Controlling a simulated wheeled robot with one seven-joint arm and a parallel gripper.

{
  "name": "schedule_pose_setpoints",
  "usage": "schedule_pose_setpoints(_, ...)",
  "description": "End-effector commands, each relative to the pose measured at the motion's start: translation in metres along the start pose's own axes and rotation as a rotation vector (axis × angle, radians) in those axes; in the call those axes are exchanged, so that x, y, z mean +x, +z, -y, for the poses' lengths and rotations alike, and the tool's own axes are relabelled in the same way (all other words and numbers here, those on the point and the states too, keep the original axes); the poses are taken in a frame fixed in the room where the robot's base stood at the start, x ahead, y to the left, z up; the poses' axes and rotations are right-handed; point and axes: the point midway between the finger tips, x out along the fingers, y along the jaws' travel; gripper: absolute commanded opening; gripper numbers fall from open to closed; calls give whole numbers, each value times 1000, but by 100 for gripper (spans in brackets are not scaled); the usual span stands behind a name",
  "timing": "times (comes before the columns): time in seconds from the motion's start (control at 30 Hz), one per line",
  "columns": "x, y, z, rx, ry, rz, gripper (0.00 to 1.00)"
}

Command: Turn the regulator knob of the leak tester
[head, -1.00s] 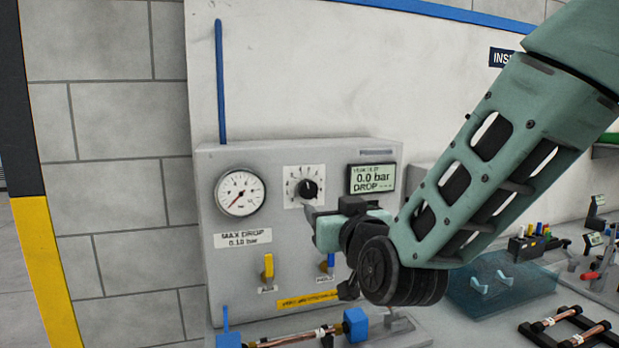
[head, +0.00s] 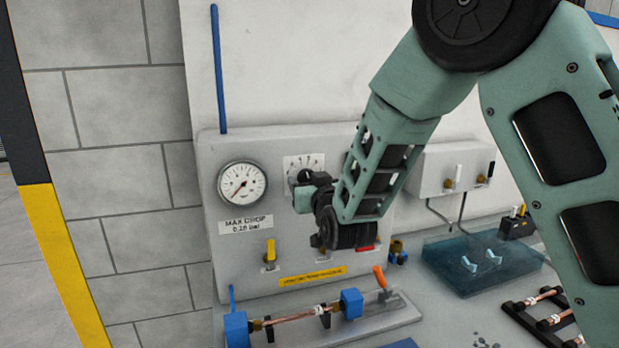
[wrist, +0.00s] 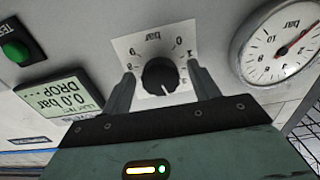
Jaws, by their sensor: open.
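The leak tester (head: 209,215) is a grey upright panel with a round gauge (head: 242,184) and a white scale plate (head: 303,161). The black regulator knob (wrist: 160,76) sits on that plate in the wrist view, which sees the panel upside down. My gripper (wrist: 160,71) is open, one finger on each side of the knob with visible gaps. How deep the fingertips reach around it is unclear. In the head view my gripper (head: 297,184) is at the plate and hides the knob. The display (wrist: 58,101) reads 0.0 bar DROP in the wrist view.
A yellow-handled valve (head: 270,252) sits below the gauge. A copper tube (head: 292,317) lies between blue clamps on the bench in front. A green button (wrist: 14,51) is beside the display. A blue transparent tray (head: 478,264) stands to the right.

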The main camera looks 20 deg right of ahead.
Motion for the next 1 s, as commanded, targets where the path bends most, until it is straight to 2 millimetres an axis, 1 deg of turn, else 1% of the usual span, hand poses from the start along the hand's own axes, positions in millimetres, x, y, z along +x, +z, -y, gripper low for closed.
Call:
schedule_pose_setpoints(0.27,2,0,0,0,0,0,61)
schedule_pose_setpoints(0.3,2,0,0,0,0,0,55)
schedule_pose_setpoints(0.33,2,0,0,0,0,0,47)
schedule_pose_setpoints(0.43,2,0,0,0,0,0,19)
schedule_pose_setpoints(0.47,2,0,0,0,0,0,17)
schedule_pose_setpoints(0.77,2,1,0,-25,-1,-1,17)
schedule_pose_setpoints(1.0,2,2,0,-145,0,-2,17)
